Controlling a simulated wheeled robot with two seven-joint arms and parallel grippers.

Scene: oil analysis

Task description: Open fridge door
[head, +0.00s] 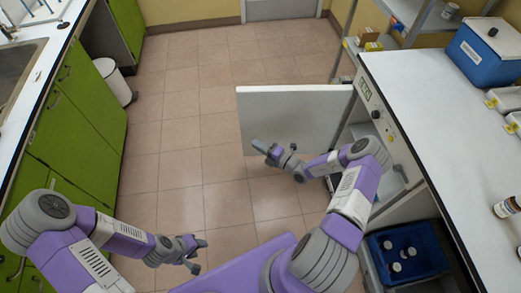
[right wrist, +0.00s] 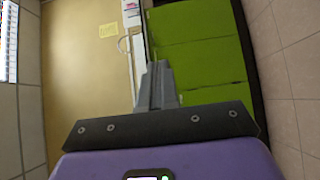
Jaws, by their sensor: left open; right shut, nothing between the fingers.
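The white fridge door (head: 295,112) stands swung out from the fridge (head: 395,150) under the right counter, in the head view. Part of the fridge's inside shows behind my right arm. My right gripper (head: 262,148) is shut and empty, near the lower edge of the door in the picture; I cannot tell whether it touches the door. Its closed fingers also show in the right wrist view (right wrist: 157,88), with no door in that view. My left gripper (head: 199,257) is open and empty over the floor at the lower left.
Green cabinets (head: 82,110) with a sink line the left side. A white bin (head: 113,82) stands beside them. A blue crate (head: 372,255) with several bottles sits below the right counter (head: 440,110). Metal shelves (head: 408,25) stand behind. The tiled floor between is clear.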

